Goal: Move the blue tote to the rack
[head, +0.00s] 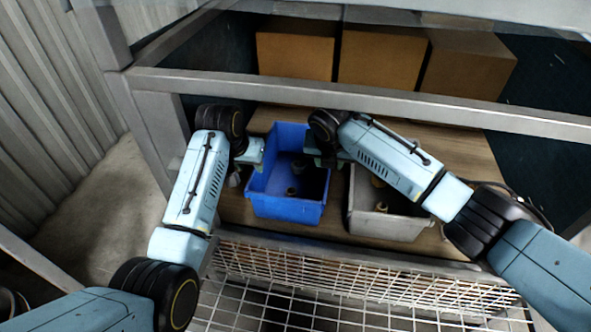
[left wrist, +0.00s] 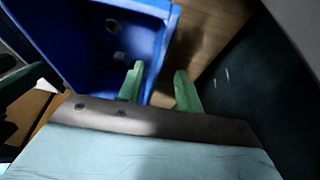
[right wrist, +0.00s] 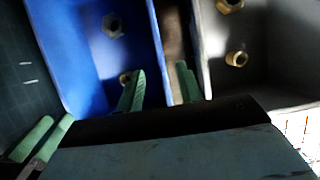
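The blue tote (head: 289,208) stands on a wooden shelf, with a few small fittings inside. My left gripper (head: 254,160) is at its left wall. In the left wrist view one green finger is inside the tote (left wrist: 85,45) and the other outside, with the wall between them and gaps showing. My right gripper (head: 322,160) is at the right wall. In the right wrist view one finger is inside the tote (right wrist: 90,45) and the other is in the narrow gap beside the grey tote. Both grippers look open around the walls. Which structure is the rack is unclear.
A grey tote (head: 372,222) with brass fittings stands close to the right. Cardboard boxes (head: 380,56) stand behind a grey metal crossbar (head: 350,97). A grey post (head: 150,135) is close to my left arm. White wire mesh (head: 340,275) lies in front and below.

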